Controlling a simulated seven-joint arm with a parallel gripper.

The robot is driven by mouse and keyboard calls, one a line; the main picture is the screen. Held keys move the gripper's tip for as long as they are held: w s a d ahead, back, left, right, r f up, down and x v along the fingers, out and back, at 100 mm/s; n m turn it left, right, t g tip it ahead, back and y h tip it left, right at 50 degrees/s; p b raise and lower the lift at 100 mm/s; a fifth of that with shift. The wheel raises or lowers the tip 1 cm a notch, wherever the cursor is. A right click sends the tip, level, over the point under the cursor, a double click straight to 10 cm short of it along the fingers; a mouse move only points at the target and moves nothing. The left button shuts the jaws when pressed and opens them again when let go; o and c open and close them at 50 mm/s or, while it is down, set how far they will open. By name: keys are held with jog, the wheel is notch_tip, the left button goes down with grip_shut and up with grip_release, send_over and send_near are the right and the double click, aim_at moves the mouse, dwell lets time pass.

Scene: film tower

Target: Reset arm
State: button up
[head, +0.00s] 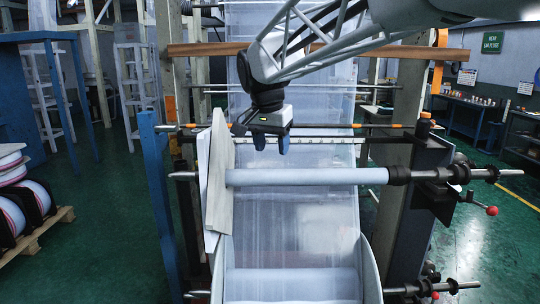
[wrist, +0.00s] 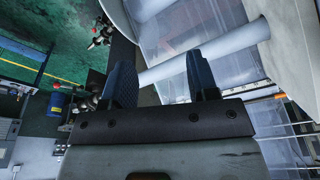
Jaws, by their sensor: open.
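My gripper (head: 270,146) hangs from my arm in the upper middle of the head view, fingers pointing down. It is above and behind the left part of a pale horizontal roll (head: 300,177) and looks apart from it. In the wrist view my gripper (wrist: 163,85) shows two blue ridged fingers spread apart with nothing between them. The pale roll (wrist: 205,55) passes beyond the fingertips there.
A pale slanted board (head: 218,185) stands at the roll's left end. A translucent film web (head: 295,225) hangs below. A shaft with a red knob (head: 491,211) sticks out right. A wooden beam (head: 205,49) crosses behind. Reels on a pallet (head: 45,235) stand left.

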jog(key=s+d+f+n, duration=0.1)
jog(key=s+d+f, duration=0.5)
jog(key=s, duration=0.4)
jog(key=s+d+f+n, duration=0.2)
jog(key=s+d+f, duration=0.4)
jog(key=s, duration=0.5)
jog(key=s+d+f+n+y, duration=0.1)
jog(key=s+d+f+n, duration=0.1)
jog(key=s+d+f, duration=0.4)
jog(key=s+f, duration=0.1)
jog(key=s, duration=0.4)
